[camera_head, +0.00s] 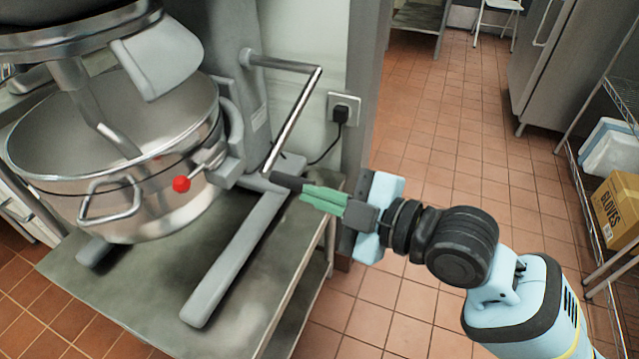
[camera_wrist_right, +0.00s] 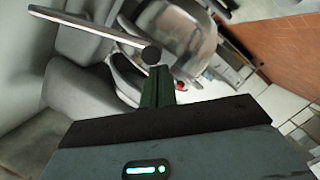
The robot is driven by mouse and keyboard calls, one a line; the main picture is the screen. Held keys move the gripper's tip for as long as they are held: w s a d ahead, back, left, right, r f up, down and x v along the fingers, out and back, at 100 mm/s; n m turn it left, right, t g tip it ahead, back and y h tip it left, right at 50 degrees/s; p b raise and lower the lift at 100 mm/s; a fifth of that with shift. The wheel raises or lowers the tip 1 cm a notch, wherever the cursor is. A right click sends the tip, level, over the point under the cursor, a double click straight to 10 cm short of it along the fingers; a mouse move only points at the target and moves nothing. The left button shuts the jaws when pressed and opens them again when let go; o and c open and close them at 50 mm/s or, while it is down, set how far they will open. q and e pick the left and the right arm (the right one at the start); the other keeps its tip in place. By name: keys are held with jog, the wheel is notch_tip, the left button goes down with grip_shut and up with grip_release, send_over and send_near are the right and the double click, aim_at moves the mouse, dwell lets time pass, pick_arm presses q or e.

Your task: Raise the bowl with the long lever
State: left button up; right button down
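The mixer's bowl (camera_head: 125,150) is a large shiny steel bowl with a side handle, held low in the frame of the grey mixer at the left of the head view. The long lever (camera_head: 297,115) is a bent metal bar coming off the mixer column; its dark grip (camera_head: 286,181) points towards my right gripper. My right gripper (camera_head: 318,197) has green fingers close together, with their tips at the grip's end. The wrist view shows the grip's round end (camera_wrist_right: 151,55) just beyond the green fingers (camera_wrist_right: 158,86). I cannot tell whether they clasp it. My left gripper is out of view.
The mixer stands on a steel table (camera_head: 130,300). A red knob (camera_head: 181,184) sits beside the bowl. A wall socket with a plug (camera_head: 341,110) is behind the lever. A shelf with a glove box (camera_head: 617,208) is at right. The tiled floor between is clear.

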pick_arm(q)
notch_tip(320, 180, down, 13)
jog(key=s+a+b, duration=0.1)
jog(key=b, duration=1.1)
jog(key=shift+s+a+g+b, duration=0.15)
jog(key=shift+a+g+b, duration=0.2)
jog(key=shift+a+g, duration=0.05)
pick_arm(e)
jog(key=w+d+f+n, duration=0.1)
jog(key=w+f+n, duration=0.2)
jog(key=f, duration=0.4)
jog(key=w+d+f+n+t, duration=0.1)
jog(key=w+f+n, duration=0.2)
jog(key=w+f, duration=0.2)
notch_tip(320, 180, down, 2)
jog(key=shift+w+d+f+n+t+y, duration=0.15)
jog(key=shift+w+d+n+t+y, duration=0.15)
jog(key=shift+d+n+y, duration=0.1)
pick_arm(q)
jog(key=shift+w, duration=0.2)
pick_arm(e)
jog(key=shift+d, duration=0.15)
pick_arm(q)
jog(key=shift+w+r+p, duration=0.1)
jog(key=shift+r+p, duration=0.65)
pick_arm(e)
jog(key=v, duration=0.7)
jog(key=shift+s, duration=0.35)
jog(key=shift+d, duration=0.15)
